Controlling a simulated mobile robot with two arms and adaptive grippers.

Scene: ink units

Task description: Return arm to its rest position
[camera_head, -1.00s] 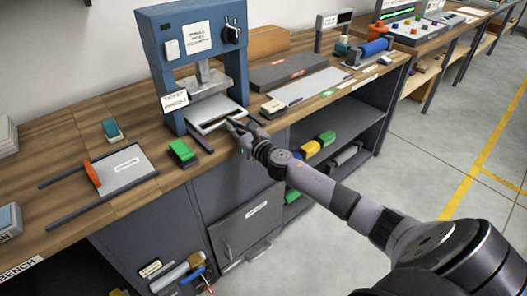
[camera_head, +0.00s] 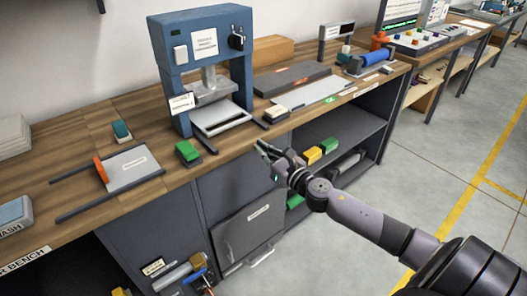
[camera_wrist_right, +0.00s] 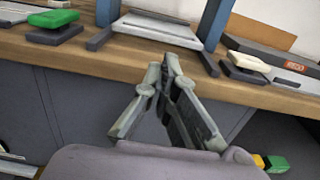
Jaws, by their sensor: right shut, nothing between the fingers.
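My right gripper (camera_head: 264,148) is shut and empty in front of the workbench's front edge, near the blue press (camera_head: 205,60). Its arm comes in from the lower right in the head view. In the right wrist view the fingers of my right gripper (camera_wrist_right: 163,66) meet at their tips, with the bench edge and the press base beyond them. My left gripper is in neither view.
The wooden workbench (camera_head: 90,125) carries a green block (camera_head: 187,151), a sliding plate fixture (camera_head: 130,165) with an orange stop, and a cream block (camera_head: 276,113). Below are grey cabinets (camera_head: 245,230) and an open shelf with coloured blocks. The floor (camera_head: 415,150) at right is clear.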

